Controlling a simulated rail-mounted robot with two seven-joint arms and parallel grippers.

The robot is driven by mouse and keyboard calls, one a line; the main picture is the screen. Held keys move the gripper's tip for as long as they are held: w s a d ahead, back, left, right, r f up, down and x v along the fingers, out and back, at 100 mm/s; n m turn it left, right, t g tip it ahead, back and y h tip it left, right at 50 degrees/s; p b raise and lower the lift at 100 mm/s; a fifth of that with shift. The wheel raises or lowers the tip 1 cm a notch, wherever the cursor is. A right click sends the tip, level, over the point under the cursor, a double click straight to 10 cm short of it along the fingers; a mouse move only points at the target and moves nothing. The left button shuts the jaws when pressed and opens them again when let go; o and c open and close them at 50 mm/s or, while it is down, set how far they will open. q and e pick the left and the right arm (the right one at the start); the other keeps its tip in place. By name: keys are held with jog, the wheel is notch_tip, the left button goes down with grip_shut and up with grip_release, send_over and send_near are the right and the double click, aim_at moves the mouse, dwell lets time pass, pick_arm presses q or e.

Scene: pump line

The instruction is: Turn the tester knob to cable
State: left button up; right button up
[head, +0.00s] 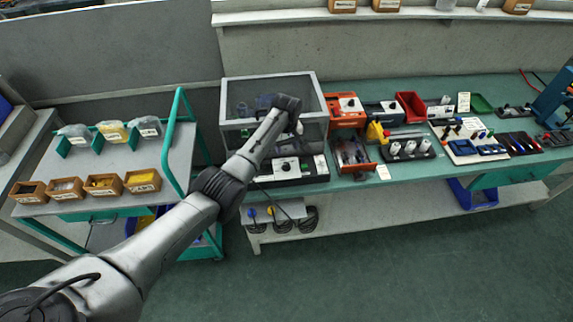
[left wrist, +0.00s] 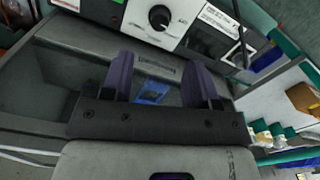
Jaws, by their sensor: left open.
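The tester is a box with a white front panel (head: 312,163), below the clear-walled case in the head view. Its round black knob (left wrist: 159,17) has a white pointer mark and stands out at the top of the left wrist view. The panel lettering is too small to read, so I cannot tell which setting the pointer is at. My left gripper (left wrist: 159,68) is open, with two purple fingers apart and nothing gripped. The knob lies beyond the fingertips, not between them. In the head view my left wrist is in front of the case. My right gripper is not in view.
The clear-walled case (head: 243,98) stands on the green bench. A blue piece (left wrist: 152,92) shows beyond the fingers. An orange box (head: 345,110) is close on the right. A cart (head: 115,166) with small bins is on the left. The floor in front is clear.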

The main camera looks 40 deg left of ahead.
aim_at(287, 165)
pick_arm(q)
notch_tip(287, 165, down, 10)
jog(key=b, duration=0.3)
jog(key=shift+f+b, duration=0.1)
jog(key=shift+b, duration=0.25)
jog(key=shift+c, duration=1.4)
jog(key=c, duration=0.6)
jog(key=shift+c, duration=0.2)
